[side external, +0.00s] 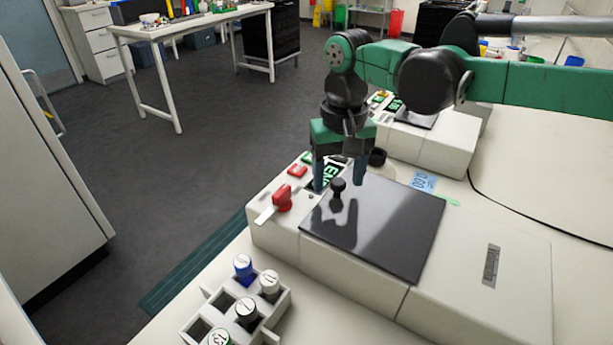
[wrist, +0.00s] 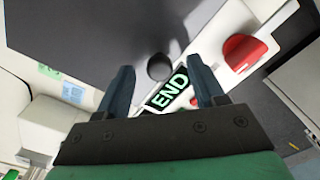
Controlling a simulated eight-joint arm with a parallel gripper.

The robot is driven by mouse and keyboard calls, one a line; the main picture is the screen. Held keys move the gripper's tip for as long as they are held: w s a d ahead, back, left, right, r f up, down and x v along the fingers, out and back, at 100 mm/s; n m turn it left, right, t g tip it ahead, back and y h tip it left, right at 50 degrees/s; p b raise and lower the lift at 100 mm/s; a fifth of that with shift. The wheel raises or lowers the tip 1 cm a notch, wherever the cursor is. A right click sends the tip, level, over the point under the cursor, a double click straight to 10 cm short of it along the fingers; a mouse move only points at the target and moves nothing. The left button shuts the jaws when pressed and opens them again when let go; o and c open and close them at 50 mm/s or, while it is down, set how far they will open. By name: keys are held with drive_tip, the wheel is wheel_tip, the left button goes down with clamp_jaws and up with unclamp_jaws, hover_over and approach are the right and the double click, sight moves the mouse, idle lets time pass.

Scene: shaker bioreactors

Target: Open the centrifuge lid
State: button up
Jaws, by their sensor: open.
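The centrifuge (side external: 480,270) is a white box on the bench with a dark, glossy flat lid (side external: 385,235), which lies shut. A black knob (side external: 338,193) stands up near the lid's left edge; in the wrist view the knob (wrist: 160,67) shows just beyond and between my fingertips. My gripper (side external: 340,180) points down over the lid's left edge, its two blue fingers open and apart around the knob's area. In the wrist view my gripper (wrist: 165,80) is open and empty. Whether a finger touches the knob I cannot tell.
A red switch (side external: 283,197) and a green END display (side external: 330,176) sit on the front panel; the END display (wrist: 167,90) shows below the knob. A white rack (side external: 275,312) with several capped tubes stands at the front. A second machine (side external: 440,140) stands behind.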

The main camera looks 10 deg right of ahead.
drive_tip(key=shift+f, duration=0.1)
clamp_jaws()
idle(1.4)
